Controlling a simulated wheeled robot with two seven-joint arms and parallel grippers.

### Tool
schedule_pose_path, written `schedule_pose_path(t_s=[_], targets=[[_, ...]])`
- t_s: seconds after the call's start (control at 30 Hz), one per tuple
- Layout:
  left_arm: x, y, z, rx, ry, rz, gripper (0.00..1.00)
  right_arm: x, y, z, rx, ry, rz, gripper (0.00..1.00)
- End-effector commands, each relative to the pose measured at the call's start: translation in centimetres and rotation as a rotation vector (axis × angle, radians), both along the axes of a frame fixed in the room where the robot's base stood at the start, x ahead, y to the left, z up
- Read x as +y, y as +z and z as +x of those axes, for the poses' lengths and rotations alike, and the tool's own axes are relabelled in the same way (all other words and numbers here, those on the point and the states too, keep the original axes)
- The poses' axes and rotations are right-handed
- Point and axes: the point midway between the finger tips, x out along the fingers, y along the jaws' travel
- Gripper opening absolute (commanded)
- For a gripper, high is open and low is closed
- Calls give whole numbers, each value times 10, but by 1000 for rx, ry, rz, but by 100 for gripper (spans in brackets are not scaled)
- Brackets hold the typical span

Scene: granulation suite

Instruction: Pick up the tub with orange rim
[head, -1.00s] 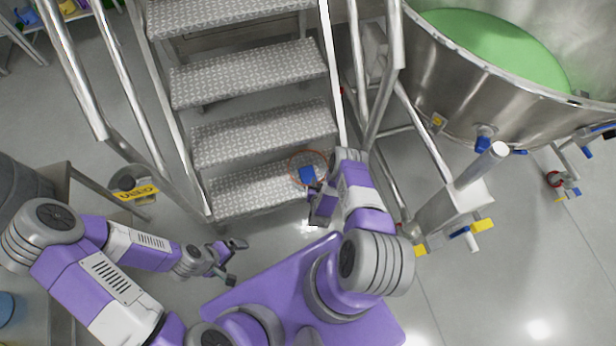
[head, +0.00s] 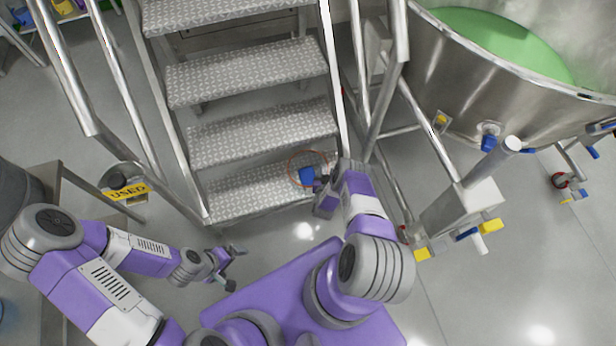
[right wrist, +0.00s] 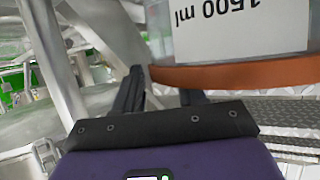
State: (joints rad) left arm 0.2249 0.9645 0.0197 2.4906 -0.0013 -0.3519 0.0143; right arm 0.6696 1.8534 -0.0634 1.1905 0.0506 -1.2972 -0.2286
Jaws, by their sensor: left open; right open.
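The clear tub with an orange rim (head: 308,160) stands on the lowest metal step, with something blue showing at it. In the right wrist view the tub (right wrist: 235,75) fills the upper right, its "1500 ml" label upside down. My right gripper (head: 318,185) is open at the tub's near right side. In the wrist view one finger stands left of the rim and the other is partly hidden by the rim; I cannot tell whether they touch it. My left gripper (head: 236,266) is open and empty above the floor, left of my base.
The metal stairs (head: 250,80) have handrails on both sides. A large steel vessel (head: 460,85) with green contents stands at the upper right, with valves below it. A yellow "USED" sign (head: 126,192) is at the left. Floor is clear in front of the stairs.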

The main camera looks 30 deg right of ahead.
Motion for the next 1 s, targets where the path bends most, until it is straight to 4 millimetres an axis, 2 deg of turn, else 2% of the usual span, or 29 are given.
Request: schedule_pose_path(t_s=[0.07,0.33,0.83,1.0], targets=[[0,1,0,0,0,0,100,0,1,0,0,0,0,40],[0,1,0,0,0,0,100,0,0,0,0,0,0,0],[0,1,0,0,0,0,100,1,0,-1,2,1,3,0],[0,6,0,0,0,0,100,1,9,0,1,1,2,0]])
